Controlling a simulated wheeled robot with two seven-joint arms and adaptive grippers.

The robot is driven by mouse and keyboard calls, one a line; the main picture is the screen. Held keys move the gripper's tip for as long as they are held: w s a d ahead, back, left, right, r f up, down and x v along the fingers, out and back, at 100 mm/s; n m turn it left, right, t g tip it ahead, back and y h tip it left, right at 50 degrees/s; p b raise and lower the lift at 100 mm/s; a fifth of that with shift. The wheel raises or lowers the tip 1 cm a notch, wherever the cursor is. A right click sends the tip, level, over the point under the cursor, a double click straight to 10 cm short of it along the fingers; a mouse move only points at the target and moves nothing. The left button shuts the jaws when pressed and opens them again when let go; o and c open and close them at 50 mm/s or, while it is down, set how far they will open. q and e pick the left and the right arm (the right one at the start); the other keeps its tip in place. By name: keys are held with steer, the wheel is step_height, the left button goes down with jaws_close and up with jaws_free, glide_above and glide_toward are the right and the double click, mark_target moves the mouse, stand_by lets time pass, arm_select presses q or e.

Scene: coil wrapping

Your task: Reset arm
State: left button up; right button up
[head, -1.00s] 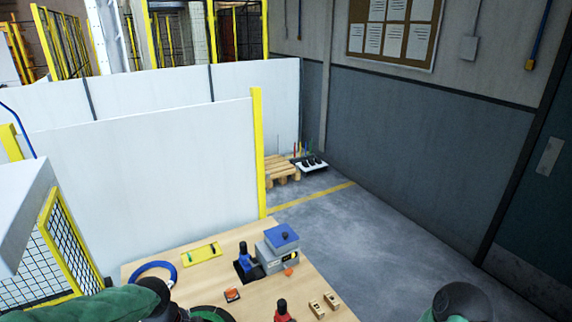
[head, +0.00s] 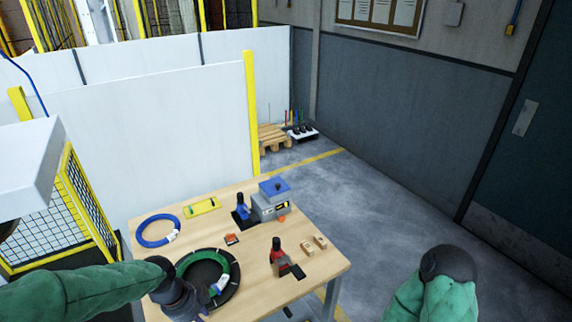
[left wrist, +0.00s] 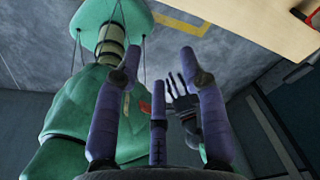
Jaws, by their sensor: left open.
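My left arm comes in from the left in the head view, with the dark left gripper (head: 205,297) over the table's front left, by the green coil (head: 229,262). The gripper hides part of the coil's near side. In the left wrist view my left gripper (left wrist: 160,60) has its purple fingers spread wide, with nothing between them. My right arm shows at the lower right of the head view, clear of the table, its gripper out of that view. A grey fingered part in the left wrist view may be the right gripper (left wrist: 184,98); its state is unclear.
The wooden table (head: 200,227) carries a blue coil (head: 143,239), a yellow tray (head: 203,206), a grey-blue device (head: 270,204), a red-handled tool (head: 276,258) and small wooden blocks (head: 314,245). White partitions stand behind; the floor right of the table is open.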

arm_select(q)
steer(key=s+d+f+n+b, duration=0.1)
steer(key=s+d+f+n, duration=0.2)
steer(key=f+n, duration=0.4)
steer(key=s+d+f+n+h+b, duration=0.1)
steer(key=s+d+f+n, duration=0.3)
steer(key=f, duration=0.9)
steer(key=s+d+f+n+b, duration=0.2)
steer(key=s+d+f+n, duration=0.2)
steer(key=f+n, duration=0.6)
steer(key=shift+d+n+h, duration=0.4)
steer(key=shift+d+n, duration=0.2)
steer(key=shift+d, duration=0.05)
